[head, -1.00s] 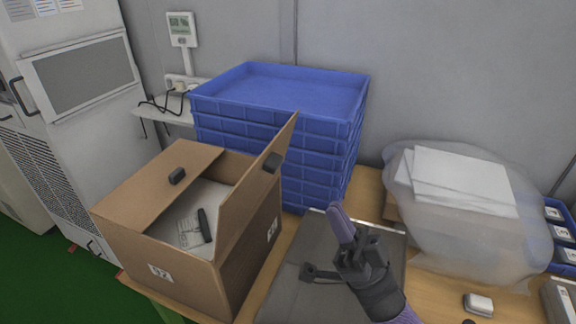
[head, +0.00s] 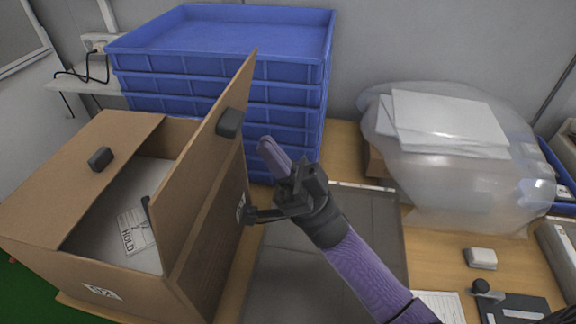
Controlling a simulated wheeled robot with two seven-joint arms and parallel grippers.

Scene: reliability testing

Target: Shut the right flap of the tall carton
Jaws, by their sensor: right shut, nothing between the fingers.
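The tall carton (head: 130,290) is a brown cardboard box at the left of the head view. Its right flap (head: 208,155) stands up and tilted, with a dark block (head: 229,122) on it near its top edge. Its left flap (head: 75,170) lies folded inward over part of the opening, with another dark block (head: 101,158) on it. Through the gap I see a paper marked HOLD (head: 135,232) inside. My right gripper (head: 267,147) is shut and empty, just right of the raised flap; I cannot tell if it touches. My left gripper is not in view.
A stack of blue crates (head: 225,35) stands behind the carton. A dark grey mat (head: 330,265) lies right of it, under my right arm. A plastic-wrapped bundle (head: 455,195) with white sheets on top sits at the right. A small white box (head: 480,258) lies in front.

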